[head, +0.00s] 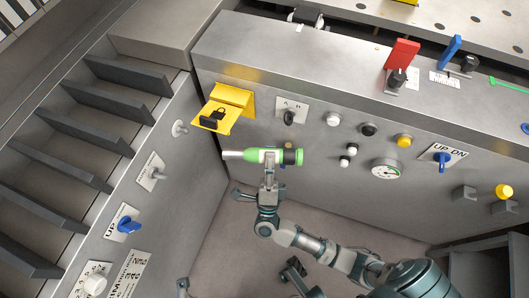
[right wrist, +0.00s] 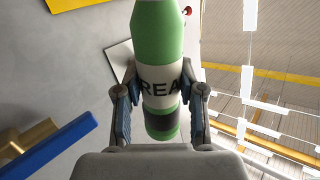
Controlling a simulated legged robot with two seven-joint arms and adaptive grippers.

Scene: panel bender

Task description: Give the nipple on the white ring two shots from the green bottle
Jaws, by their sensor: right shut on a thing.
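The green bottle (head: 252,156) has a pale label band and a grey nozzle pointing left in the head view. My right gripper (head: 268,163) is shut around its middle and holds it in the air before the machine front. In the right wrist view the bottle (right wrist: 158,45) stands between both fingers, with "REA" readable on the label. A pale round disc with a small stub (head: 180,128) is on the left panel, left of the nozzle and apart from it; I cannot tell if this is the white ring with the nipple. Dark jointed parts (head: 295,270) at the bottom edge may be my left gripper; its jaws are unclear.
A yellow bracket with a black padlock (head: 212,122) juts out just above and left of the nozzle. Knobs, a gauge (head: 386,168) and a blue switch (head: 442,157) line the front at right. A blue handle (head: 128,224) sticks out of the left panel. Floor below is open.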

